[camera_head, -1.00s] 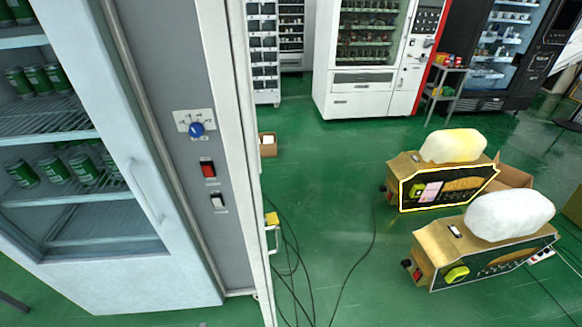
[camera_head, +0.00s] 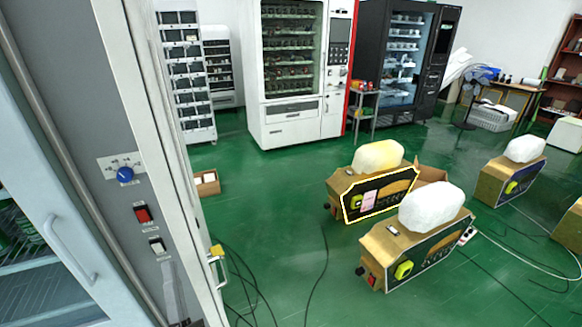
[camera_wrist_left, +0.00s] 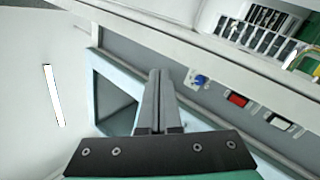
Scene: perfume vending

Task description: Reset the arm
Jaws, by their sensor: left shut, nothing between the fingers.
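My left gripper (camera_head: 168,268) shows at the bottom of the head view as a narrow grey shape, in front of the grey cabinet panel below its switches. In the left wrist view the two fingers of this gripper (camera_wrist_left: 157,75) lie together with nothing between them. It appears apart from the panel, but the gap is hard to judge. The grey panel (camera_head: 75,75) carries a blue knob (camera_head: 125,174), a red switch (camera_head: 142,214) and a white switch (camera_head: 157,246). My right gripper is in neither view.
The glass-door cabinet (camera_head: 70,250) stands close at left. Two boxy machines with rounded tops, one yellowish (camera_head: 378,155) and one white (camera_head: 432,205), stand at right, with another farther right (camera_head: 525,149). Vending machines (camera_head: 292,70) line the back. Cables (camera_head: 322,265) cross the green floor, which has open room.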

